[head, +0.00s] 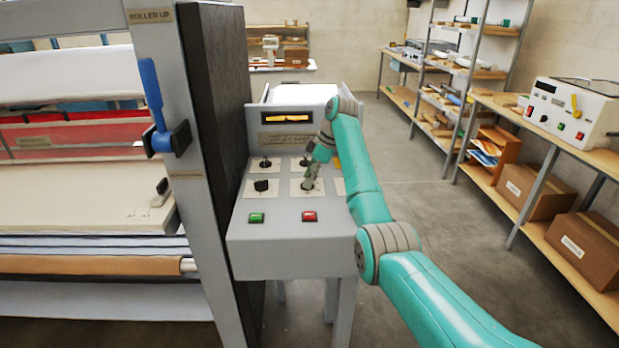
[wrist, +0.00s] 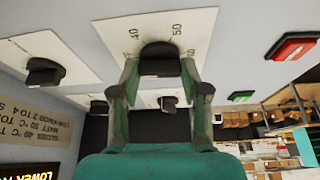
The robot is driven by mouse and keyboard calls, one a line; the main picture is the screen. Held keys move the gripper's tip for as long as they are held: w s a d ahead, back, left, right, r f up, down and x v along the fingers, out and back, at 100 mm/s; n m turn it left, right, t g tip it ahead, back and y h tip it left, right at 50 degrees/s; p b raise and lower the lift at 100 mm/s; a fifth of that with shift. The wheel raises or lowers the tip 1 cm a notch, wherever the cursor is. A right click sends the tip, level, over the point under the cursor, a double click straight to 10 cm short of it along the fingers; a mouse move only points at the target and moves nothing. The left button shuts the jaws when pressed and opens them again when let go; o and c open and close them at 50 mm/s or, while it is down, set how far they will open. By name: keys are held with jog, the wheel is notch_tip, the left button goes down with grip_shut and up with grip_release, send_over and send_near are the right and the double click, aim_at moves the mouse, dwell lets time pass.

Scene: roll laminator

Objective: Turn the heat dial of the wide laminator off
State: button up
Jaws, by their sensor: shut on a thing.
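The wide laminator's grey control panel (head: 284,235) stands right of its upright post, with several black dials on white plates. My gripper (head: 312,178) reaches down to the front dial on the right half of the panel and hides most of it. In the wrist view, my gripper (wrist: 160,66) is shut on a black dial (wrist: 160,52), with one finger on each side. The dial's white plate (wrist: 110,28) shows the numbers 40 and 50. The dial's pointer mark cannot be made out.
A front-left dial (head: 261,185) and a back-left dial (head: 265,163) stand close by. A green button (head: 256,217) and a red button (head: 309,216) are at the panel's front. A blue lever (head: 151,95) sticks out from the post. Shelves (head: 548,150) line the right wall; floor between is clear.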

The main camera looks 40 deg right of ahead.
jog(key=shift+n, duration=0.6)
jog(key=o, duration=1.1)
jog(key=shift+o, duration=0.2)
jog(key=shift+m, duration=0.3)
